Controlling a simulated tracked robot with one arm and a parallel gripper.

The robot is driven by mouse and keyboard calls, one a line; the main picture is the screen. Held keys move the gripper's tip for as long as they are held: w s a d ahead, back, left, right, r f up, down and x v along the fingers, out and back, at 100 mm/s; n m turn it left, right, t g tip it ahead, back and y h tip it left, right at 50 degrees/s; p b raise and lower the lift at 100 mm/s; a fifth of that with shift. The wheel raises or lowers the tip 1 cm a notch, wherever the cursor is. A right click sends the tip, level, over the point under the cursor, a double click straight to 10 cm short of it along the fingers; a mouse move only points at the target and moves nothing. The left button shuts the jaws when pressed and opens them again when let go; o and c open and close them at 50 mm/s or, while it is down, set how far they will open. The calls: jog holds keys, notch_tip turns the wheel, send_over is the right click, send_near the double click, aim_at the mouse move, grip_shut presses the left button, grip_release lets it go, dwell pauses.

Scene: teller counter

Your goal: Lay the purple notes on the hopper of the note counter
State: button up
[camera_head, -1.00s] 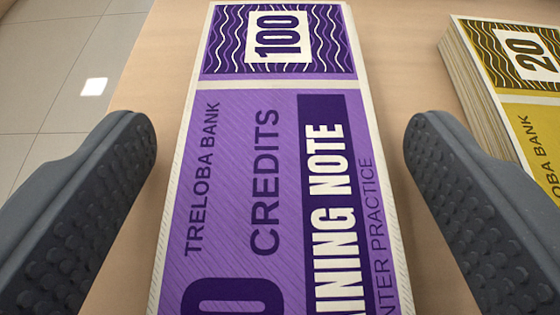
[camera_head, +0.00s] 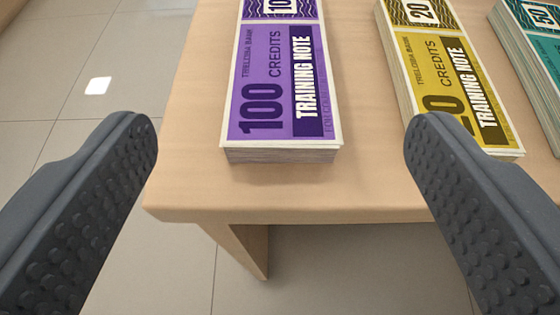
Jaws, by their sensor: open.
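The stack of purple notes (camera_head: 268,80), marked 100 credits, lies flat on a light wooden counter close to its front left corner. Its near short end faces me and its top runs out of the picture. My gripper (camera_head: 281,135) is open and empty, with one dark ridged finger at the left and one at the right. The fingers are well apart and touch nothing that I can see. The purple stack lies ahead, between their lines. The note counter and its hopper are not in view.
A stack of yellow 20 notes (camera_head: 440,70) lies right of the purple one, partly behind my right finger. A teal 50 stack (camera_head: 535,50) lies at the far right. The wooden counter (camera_head: 190,160) has bare room left of the purple stack. Tiled floor (camera_head: 60,60) lies beyond its edge.

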jog(key=shift+s+r, duration=0.1)
jog(key=shift+s, duration=0.25)
